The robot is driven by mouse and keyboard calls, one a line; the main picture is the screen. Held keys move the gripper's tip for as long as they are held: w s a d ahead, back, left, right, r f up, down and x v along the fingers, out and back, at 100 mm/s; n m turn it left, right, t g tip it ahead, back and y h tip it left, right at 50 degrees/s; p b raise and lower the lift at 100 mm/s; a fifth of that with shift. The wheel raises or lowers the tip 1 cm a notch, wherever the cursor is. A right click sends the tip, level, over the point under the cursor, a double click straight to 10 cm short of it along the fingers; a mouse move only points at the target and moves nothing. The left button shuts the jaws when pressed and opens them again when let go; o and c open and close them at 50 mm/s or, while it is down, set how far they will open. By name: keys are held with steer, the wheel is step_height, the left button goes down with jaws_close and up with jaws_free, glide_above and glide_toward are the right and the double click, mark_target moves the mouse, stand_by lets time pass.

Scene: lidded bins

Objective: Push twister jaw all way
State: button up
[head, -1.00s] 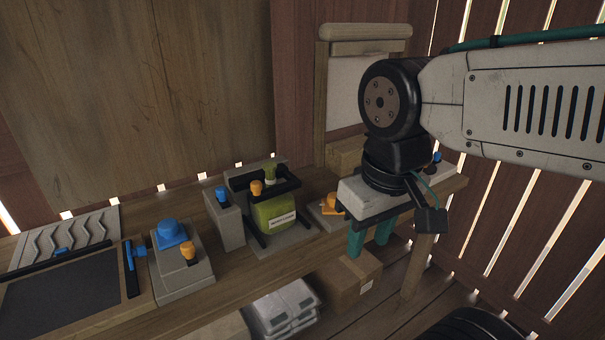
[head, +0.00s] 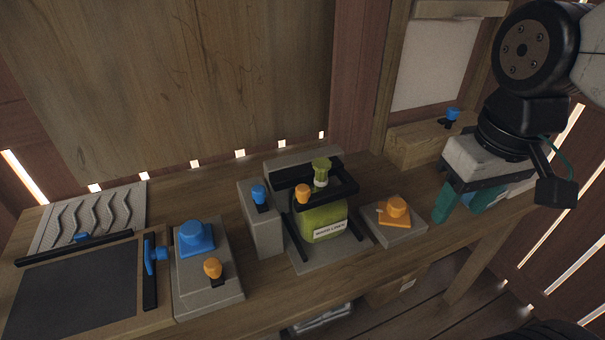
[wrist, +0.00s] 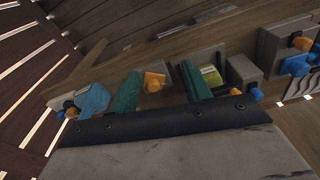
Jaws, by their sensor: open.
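No part is clearly marked as the twister jaw, so I cannot tell which one it is. In the head view a green bottle-like body (head: 325,221) with a label stands in a black clamp frame (head: 345,186) with an orange knob (head: 302,192). To its right, an orange knobbed piece (head: 397,208) sits on a grey block (head: 395,231). My gripper (head: 463,204) is open, with teal fingers pointing down near the bench's right end, right of that block. In the wrist view (wrist: 160,88) the fingers are apart, with nothing visibly held.
A grey post with a blue knob (head: 258,194) stands left of the clamp. Further left are a block with a blue knob (head: 198,236) and a dark panel (head: 75,297). A wooden block with a blue-topped peg (head: 452,116) and a bluish object (head: 487,198) are near my gripper.

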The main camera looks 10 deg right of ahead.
steer(key=w+a+n, duration=0.6)
steer(key=w+a, duration=0.2)
steer(key=w, duration=0.2)
steer(key=n+g, duration=0.1)
steer(key=n, duration=0.6)
glide_above(303, 188)
step_height(303, 188, down, 3)
steer(key=shift+f, duration=0.2)
step_height(303, 188, down, 7)
steer(key=shift+r, duration=0.1)
steer(key=shift+f, duration=0.25)
steer(key=c, duration=1)
